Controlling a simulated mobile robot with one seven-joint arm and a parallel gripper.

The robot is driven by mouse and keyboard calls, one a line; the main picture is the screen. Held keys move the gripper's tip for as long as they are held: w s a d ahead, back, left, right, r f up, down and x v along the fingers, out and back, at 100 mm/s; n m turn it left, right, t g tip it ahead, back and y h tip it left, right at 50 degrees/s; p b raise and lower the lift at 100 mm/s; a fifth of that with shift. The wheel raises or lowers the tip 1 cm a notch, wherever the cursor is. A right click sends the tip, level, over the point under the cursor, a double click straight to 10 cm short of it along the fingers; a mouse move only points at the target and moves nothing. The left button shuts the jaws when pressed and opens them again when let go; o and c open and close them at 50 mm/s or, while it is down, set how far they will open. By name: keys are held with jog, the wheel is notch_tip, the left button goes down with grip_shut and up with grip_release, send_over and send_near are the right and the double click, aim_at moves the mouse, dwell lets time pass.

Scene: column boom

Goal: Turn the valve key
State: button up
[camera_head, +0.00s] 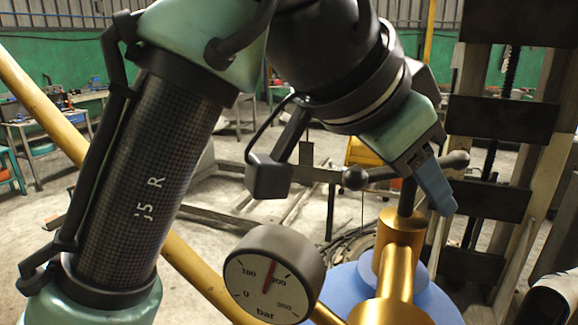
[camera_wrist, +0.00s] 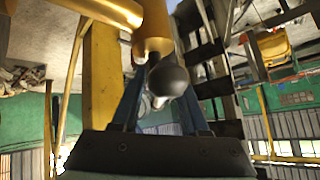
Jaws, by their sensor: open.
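The valve key is a dark T-handle (camera_head: 384,174) with rounded knobs at its ends. Its stem (camera_head: 407,197) stands upright in the brass valve body (camera_head: 401,240). My gripper (camera_head: 436,190) points down at the right half of the bar, with a blue finger in front of it. In the wrist view my gripper (camera_wrist: 160,92) has its two blue fingers apart, with a dark knob of the valve key (camera_wrist: 170,74) between them. I cannot tell whether either finger touches it. The brass valve body (camera_wrist: 152,30) shows beyond the knob. The far finger is mostly hidden in the head view.
A pressure gauge (camera_head: 273,275) with a red needle stands left of the valve, below my arm. A yellow pole (camera_head: 45,112) slants behind my arm. Dark plates on a rack (camera_head: 500,118) stand close to the right of my gripper. A blue round surface (camera_head: 345,290) lies below the valve.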

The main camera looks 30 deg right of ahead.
jog(key=shift+d+f, duration=0.15)
jog(key=shift+f, duration=0.05)
grip_shut()
